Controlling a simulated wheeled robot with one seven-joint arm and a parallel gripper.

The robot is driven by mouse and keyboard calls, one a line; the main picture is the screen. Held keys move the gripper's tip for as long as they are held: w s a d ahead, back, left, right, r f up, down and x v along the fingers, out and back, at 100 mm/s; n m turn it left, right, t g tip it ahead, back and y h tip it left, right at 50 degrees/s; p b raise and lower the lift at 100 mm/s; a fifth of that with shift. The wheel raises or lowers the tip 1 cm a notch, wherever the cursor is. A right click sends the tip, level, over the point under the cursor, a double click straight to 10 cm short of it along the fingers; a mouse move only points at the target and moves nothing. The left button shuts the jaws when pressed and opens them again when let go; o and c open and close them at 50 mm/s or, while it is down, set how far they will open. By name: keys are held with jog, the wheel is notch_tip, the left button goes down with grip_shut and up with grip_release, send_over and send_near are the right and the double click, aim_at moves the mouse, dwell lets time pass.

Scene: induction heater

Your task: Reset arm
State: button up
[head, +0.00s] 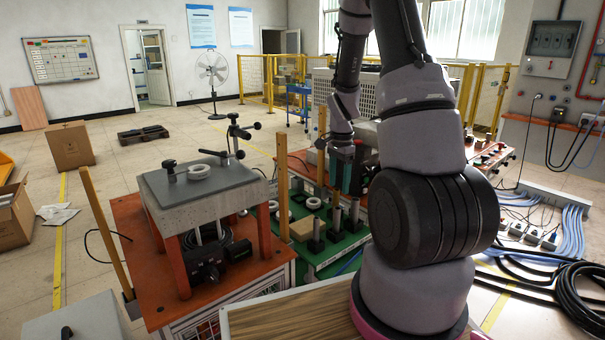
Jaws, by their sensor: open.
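My arm rises from the wooden-topped base at the front, bends above the picture's top edge, and comes down again behind its own near links. My gripper (346,183) hangs at its far end, pointing down above the green work board (329,245). It is open, and I see nothing held in it. The fingers are small and partly lost against the dark parts behind, so I cannot tell whether they touch anything. The heater bench (200,196) stands to the left on an orange cabinet (143,293), with a pale ring (199,171) on top.
Upright metal posts (336,218) and a cardboard-coloured block (302,229) stand on the board. Wooden posts (283,180) rise beside it. Black cables (572,292) lie at the right. Cardboard boxes (70,146) and a fan (212,72) stand at the left and back. Open floor lies between.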

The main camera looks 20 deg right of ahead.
jog(key=s+a+r+n+t, duration=0.2)
jog(key=s+a+r+n, duration=0.1)
jog(key=r, duration=0.7)
jog(key=s+a+r+n+t, duration=0.15)
jog(key=a+r, duration=0.25)
jog(key=r, duration=0.6)
jog(key=s+a+r+n+t+y, duration=0.1)
jog(key=s+a+r+n+t, duration=0.1)
jog(key=s+r, duration=0.3)
jog(key=s+a+r+n+t+y, duration=0.1)
jog(key=s+a+r+n, duration=0.3)
jog(key=s, duration=0.6)
notch_tip(320, 180, up, 2)
jog(key=shift+a+r+n+t, duration=0.1)
jog(key=shift+a+n+t, duration=0.05)
jog(key=shift+n+t, duration=0.2)
